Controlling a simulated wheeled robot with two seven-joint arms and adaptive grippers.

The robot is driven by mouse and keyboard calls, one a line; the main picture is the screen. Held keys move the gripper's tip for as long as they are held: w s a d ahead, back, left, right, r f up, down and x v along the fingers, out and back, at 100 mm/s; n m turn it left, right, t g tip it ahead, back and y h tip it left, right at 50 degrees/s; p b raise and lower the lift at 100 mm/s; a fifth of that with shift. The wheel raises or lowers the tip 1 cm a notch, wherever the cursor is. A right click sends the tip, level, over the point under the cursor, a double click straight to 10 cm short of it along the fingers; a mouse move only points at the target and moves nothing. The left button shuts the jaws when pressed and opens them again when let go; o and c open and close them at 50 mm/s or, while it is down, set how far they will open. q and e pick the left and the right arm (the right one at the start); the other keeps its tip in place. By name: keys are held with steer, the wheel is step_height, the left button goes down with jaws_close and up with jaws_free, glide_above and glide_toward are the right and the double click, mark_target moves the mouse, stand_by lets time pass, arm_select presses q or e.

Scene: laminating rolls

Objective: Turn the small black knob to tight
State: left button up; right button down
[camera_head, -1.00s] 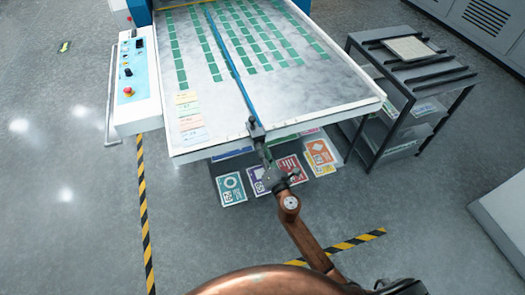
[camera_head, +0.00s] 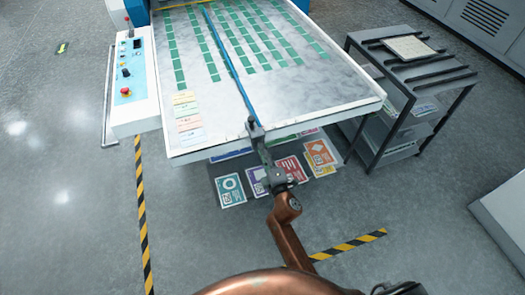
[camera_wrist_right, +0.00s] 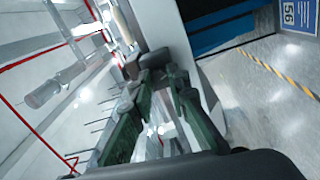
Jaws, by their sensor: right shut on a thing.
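My right gripper (camera_head: 255,126) is at the near end of the blue bar (camera_head: 228,58), at the front edge of the laminating table (camera_head: 300,112). It is shut on a small dark thing there, which I take to be the small black knob. The gripper hides the knob in the head view. In the right wrist view my gripper's dark green fingers (camera_wrist_right: 158,88) reach up to dark parts, and the knob's outline and setting cannot be made out. My left gripper is not in view.
A control panel (camera_head: 135,95) with a red button (camera_head: 125,91) stands left of the table. A grey rack (camera_head: 415,72) stands at the right. Coloured sheets (camera_head: 230,190) lie under the front edge. Yellow and black tape (camera_head: 143,215) marks the floor.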

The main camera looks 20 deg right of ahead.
steer(key=shift+m, duration=0.8)
steer(key=c, duration=1.8)
jaws_free()
steer(key=shift+c, duration=0.2)
steer(key=s, duration=0.7)
steer(key=shift+s, duration=0.25)
